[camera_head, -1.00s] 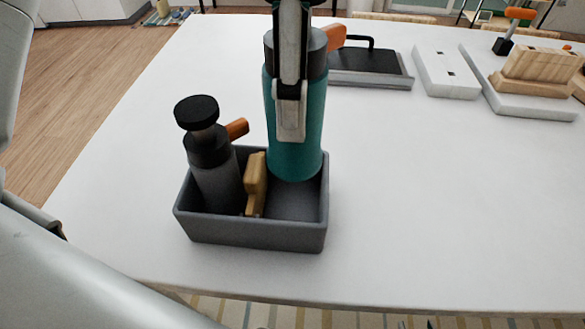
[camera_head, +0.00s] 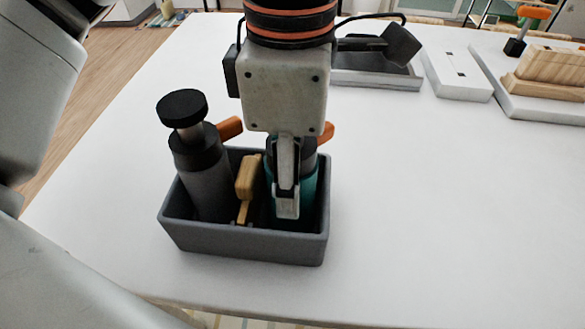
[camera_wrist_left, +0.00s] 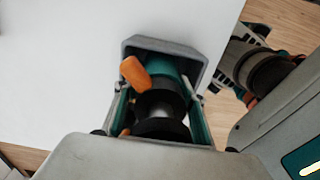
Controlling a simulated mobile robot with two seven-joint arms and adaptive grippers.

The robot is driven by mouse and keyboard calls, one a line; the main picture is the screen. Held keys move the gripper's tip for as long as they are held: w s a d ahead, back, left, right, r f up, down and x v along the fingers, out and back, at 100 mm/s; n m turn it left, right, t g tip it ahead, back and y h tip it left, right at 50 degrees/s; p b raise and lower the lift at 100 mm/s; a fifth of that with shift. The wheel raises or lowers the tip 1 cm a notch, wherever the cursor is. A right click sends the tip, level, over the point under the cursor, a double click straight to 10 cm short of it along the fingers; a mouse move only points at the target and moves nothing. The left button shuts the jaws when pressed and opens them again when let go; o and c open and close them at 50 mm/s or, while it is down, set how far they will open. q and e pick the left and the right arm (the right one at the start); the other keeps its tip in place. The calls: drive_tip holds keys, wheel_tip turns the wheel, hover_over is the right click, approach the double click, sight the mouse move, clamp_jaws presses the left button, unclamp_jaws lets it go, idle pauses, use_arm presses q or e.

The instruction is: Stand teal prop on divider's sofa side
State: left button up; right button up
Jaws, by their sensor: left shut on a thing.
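The teal prop (camera_head: 309,187) is upright in the right compartment of a grey bin (camera_head: 240,245), right of the wooden divider (camera_head: 247,180). Its dark top and orange lever show behind my gripper. My left gripper (camera_head: 287,208) points down and is shut on the teal prop, its near finger covering much of it. In the left wrist view the teal prop (camera_wrist_left: 166,76) is between the fingers, inside the bin. Whether its base touches the bin floor is hidden. A grey prop (camera_head: 207,185) with a black knob and orange lever stands left of the divider.
The white table is clear to the right of the bin. Behind are a dark tray (camera_head: 375,72), a white block (camera_head: 456,75) and wooden blocks (camera_head: 550,72) on a white slab. The table's front edge is close to the bin.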

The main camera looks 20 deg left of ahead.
use_arm(q)
drive_tip(key=shift+s+r, duration=0.1)
drive_tip(key=shift+r, duration=0.05)
use_arm(e)
drive_tip(key=shift+w+r, duration=0.1)
drive_tip(key=shift+r, duration=0.2)
use_arm(q)
drive_tip(key=o, duration=1.6)
drive_tip(key=shift+f, duration=0.2)
drive_tip(key=shift+c, duration=0.2)
use_arm(e)
drive_tip(key=shift+f, duration=0.1)
use_arm(q)
drive_tip(key=shift+r, duration=0.2)
wheel_tip(320, 180, up, 6)
drive_tip(key=shift+f+p, duration=0.1)
drive_tip(key=shift+p, duration=0.6)
wheel_tip(320, 180, up, 6)
drive_tip(key=shift+f+p, duration=0.1)
drive_tip(key=shift+p, duration=0.5)
drive_tip(key=shift+r, duration=0.2)
use_arm(e)
drive_tip(key=shift+s+d+f, duration=0.1)
drive_tip(key=shift+s+d, duration=0.3)
drive_tip(key=shift+s, duration=0.15)
